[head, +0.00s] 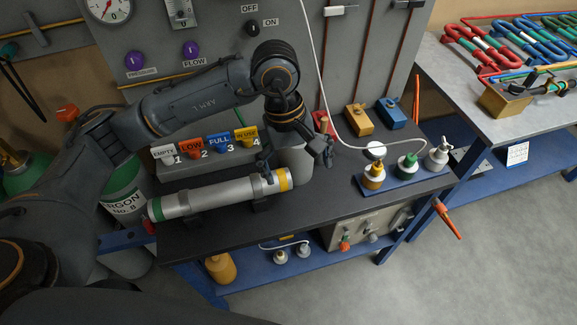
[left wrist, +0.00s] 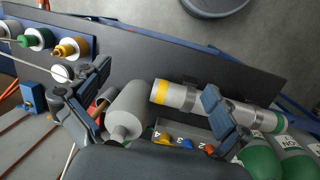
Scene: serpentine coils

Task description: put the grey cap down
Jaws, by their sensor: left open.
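The grey cap (head: 295,165) stands upright on the dark bench top, beside the yellow-banded end of a silver cylinder. In the left wrist view the cap (left wrist: 128,105) is a plain grey cylinder with a narrower neck towards the camera. My left gripper (head: 298,166) is above it, with its fingers spread wide; it also shows in the left wrist view (left wrist: 157,82). The cap lies between the fingers, nearer the left one in that view, with a gap to the other. The gripper hides its top in the head view. My right gripper is not in view.
The silver cylinder (head: 220,197) lies on dark cradles. Numbered coloured tags (head: 215,144) stand behind it. A blue tray (head: 408,175) with several capped fittings is to the right, below a yellow block (head: 358,120) and a blue block (head: 390,114). The front right bench top is clear.

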